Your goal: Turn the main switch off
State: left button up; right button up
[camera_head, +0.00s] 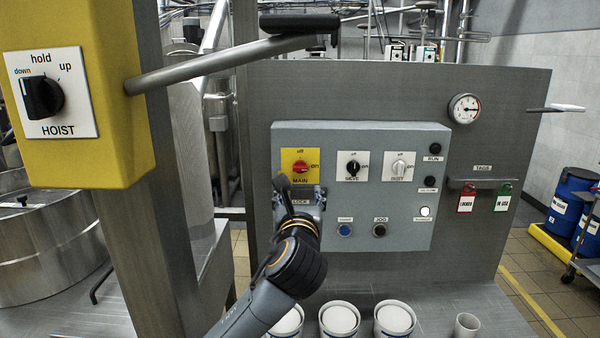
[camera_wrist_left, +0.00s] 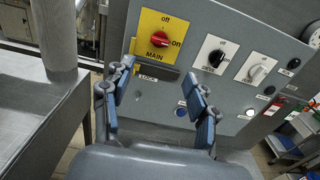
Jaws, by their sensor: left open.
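The main switch is a red knob (camera_head: 300,166) on a yellow plate marked off at the top and on at the right. In the left wrist view the red knob (camera_wrist_left: 159,40) appears turned toward "on". My left gripper (camera_head: 301,191) is open in front of the grey control box, just below the knob. In the left wrist view its two blue-padded fingers (camera_wrist_left: 160,82) stand apart, with the LOCK label between them and the knob beyond their tips. Nothing is between the fingers. My right gripper is not in view.
Two more rotary knobs, black (camera_head: 352,168) and white (camera_head: 398,168), sit to the right on the control box (camera_head: 400,225). A hoist switch (camera_head: 42,97) on a yellow box and its bar handle (camera_head: 225,62) stand at left. White-topped tubs (camera_head: 340,318) stand below the box.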

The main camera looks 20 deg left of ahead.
aim_at(300, 170)
pick_arm(q)
jog(key=p+x, duration=0.4)
jog(key=x, duration=0.7)
jog(key=shift+w+a, duration=0.1)
jog(key=shift+w, duration=0.3)
jog(key=shift+x, duration=0.8)
jog(key=shift+f, duration=0.15)
jog(key=c, duration=1.1)
